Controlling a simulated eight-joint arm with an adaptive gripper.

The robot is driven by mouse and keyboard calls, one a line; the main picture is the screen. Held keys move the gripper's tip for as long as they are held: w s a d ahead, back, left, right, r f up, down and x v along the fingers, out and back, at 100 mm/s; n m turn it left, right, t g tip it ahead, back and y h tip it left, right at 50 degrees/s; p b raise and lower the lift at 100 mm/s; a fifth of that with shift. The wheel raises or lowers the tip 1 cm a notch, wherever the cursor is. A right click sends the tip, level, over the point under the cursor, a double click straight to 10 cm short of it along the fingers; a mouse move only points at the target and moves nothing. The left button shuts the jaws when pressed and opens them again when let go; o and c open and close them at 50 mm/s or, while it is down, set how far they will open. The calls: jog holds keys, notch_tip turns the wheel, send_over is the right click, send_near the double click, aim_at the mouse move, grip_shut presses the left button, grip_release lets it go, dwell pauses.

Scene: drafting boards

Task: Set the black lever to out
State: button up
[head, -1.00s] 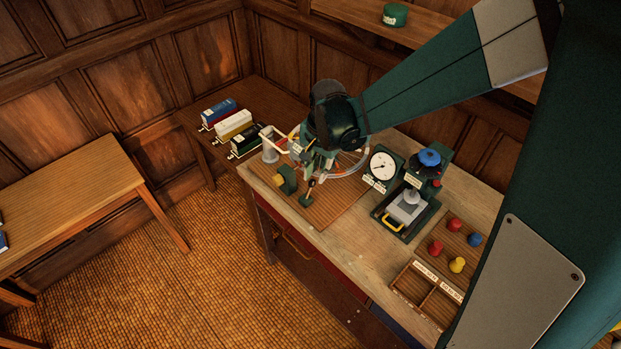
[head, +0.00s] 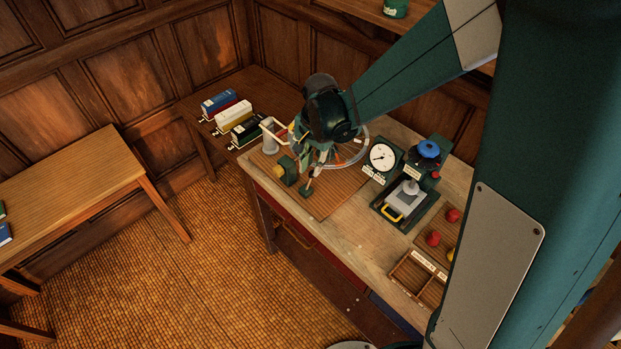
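A small lever (head: 311,182) with a green base stands near the front edge of the wooden board in the head view. It appears to be the black lever; its top lies close to my gripper's fingers, and its out marking is not readable. My gripper (head: 319,160) hangs just above and behind this lever, pointing down. The wrist and hand hide much of the fingers, so whether they touch the lever or are open or shut is unclear.
A round gauge (head: 382,157) and a small press (head: 407,193) stand to the right.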

aim_at(311, 174)
jog(key=shift+w+a+f, duration=0.1)
jog(key=shift+a+f, duration=0.05)
jog(key=shift+f, duration=1.7)
jog(key=shift+w+a+f, duration=0.1)
jog(key=shift+f, duration=1.7)
grip_shut()
